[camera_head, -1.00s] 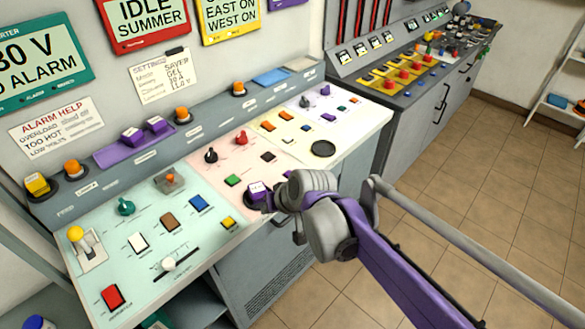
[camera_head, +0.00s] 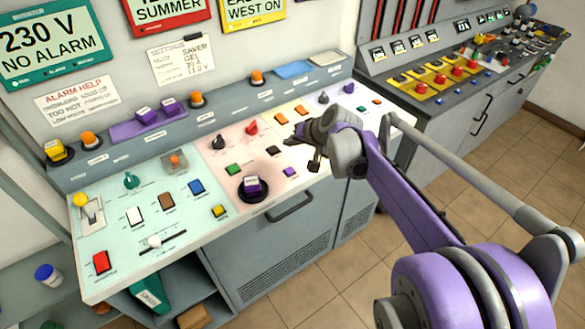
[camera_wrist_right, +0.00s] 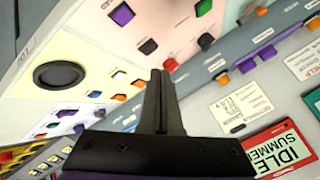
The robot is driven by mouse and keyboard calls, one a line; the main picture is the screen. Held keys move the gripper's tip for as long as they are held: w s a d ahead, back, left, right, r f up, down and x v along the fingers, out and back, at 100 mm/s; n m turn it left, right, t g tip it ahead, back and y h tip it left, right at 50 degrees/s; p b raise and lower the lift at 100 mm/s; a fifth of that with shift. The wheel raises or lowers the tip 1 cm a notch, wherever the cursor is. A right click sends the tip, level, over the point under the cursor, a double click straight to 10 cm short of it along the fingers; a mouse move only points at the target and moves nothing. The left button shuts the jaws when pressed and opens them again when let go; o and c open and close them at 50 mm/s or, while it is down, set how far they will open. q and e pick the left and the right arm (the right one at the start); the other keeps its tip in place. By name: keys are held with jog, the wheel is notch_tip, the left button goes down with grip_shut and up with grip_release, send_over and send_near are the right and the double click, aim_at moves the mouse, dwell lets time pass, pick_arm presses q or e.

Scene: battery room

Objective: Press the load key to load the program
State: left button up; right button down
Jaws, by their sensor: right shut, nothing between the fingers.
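The sloped console (camera_head: 110,280) carries many small keys, knobs and switches. A purple key with a pale label (camera_head: 251,185) sits in a round black base on the pink section; its lettering is too small to read. Two more purple keys (camera_head: 157,111) stand on a purple strip along the back ledge. I cannot tell which is the load key. My right gripper (camera_head: 298,139) is shut and empty, to the right of and beyond the black-based key. The right wrist view shows its closed fingers (camera_wrist_right: 160,75) over the panel. My left gripper is not in view.
Signs hang behind: a green "230 V NO ALARM" display (camera_head: 50,45), a red display (camera_head: 165,12) and a settings note (camera_head: 180,63). A second grey console (camera_head: 425,120) stands at right. A handle (camera_head: 290,207) juts from the console front. Tiled floor is clear.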

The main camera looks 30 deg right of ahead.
jog(key=shift+w, duration=0.1)
dwell(0.3)
jog(key=b, duration=0.5)
send_over(291, 173)
notch_tip(291, 173, down, 8)
jog(key=shift+r, duration=0.1)
jog(key=shift+f+b, duration=0.4)
jog(key=shift+f, duration=0.1)
dwell(1.4)
jog(key=shift+f, duration=0.4)
jog(key=shift+f+b, duration=0.45)
dwell(0.6)
jog(key=shift+r, duration=0.1)
jog(key=shift+r+p, duration=0.75)
jog(key=shift+r, duration=0.05)
